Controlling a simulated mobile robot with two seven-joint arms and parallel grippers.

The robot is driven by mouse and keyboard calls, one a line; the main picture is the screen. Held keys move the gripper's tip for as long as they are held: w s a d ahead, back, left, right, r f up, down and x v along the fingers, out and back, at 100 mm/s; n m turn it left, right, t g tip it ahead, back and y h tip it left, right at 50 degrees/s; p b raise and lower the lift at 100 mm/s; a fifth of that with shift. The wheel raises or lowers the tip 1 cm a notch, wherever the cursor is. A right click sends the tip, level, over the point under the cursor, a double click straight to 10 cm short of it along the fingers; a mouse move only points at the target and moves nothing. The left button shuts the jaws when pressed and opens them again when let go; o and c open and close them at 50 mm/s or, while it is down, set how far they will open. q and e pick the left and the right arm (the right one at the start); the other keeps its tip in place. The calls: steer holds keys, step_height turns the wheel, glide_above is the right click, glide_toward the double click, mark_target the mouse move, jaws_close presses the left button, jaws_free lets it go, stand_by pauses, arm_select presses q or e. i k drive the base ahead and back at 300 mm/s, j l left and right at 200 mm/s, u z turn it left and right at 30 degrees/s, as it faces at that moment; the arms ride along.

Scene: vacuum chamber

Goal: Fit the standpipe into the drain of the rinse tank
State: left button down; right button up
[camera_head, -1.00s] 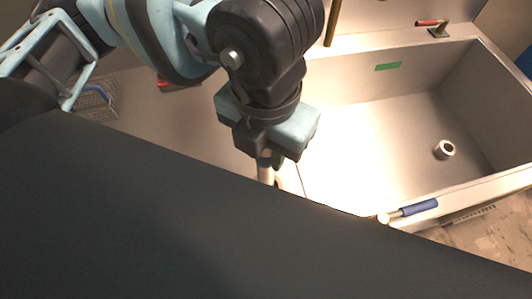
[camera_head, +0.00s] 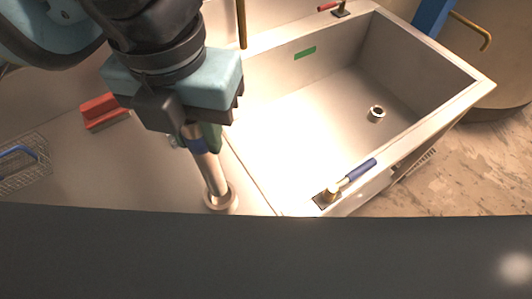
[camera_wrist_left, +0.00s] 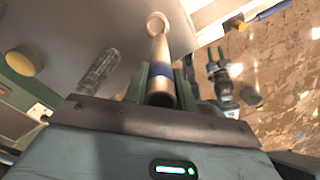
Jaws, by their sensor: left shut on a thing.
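My left gripper (camera_head: 197,128) is shut on the standpipe (camera_head: 210,172), a metal pipe with a blue band near the fingers and a wide ring at its far end. The pipe hangs slightly tilted, left of the rinse tank (camera_head: 262,160); I cannot tell whether its ring touches the counter. The wrist view also shows the standpipe (camera_wrist_left: 159,52) between green fingers. The drain (camera_head: 376,113) is a round fitting with a dark hole on the tank floor, apart from the pipe. My right gripper (camera_wrist_left: 215,62) appears in the wrist view, its fingers apart and empty.
A blue-handled valve (camera_head: 350,178) sits on the tank's near rim, and a red-handled one (camera_head: 338,9) on the far rim. A red block (camera_head: 103,110) and a wire basket (camera_head: 24,165) lie on the counter at left. A brass pipe (camera_head: 241,22) stands behind.

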mark_target(375, 117)
steer(key=k+l, duration=0.75)
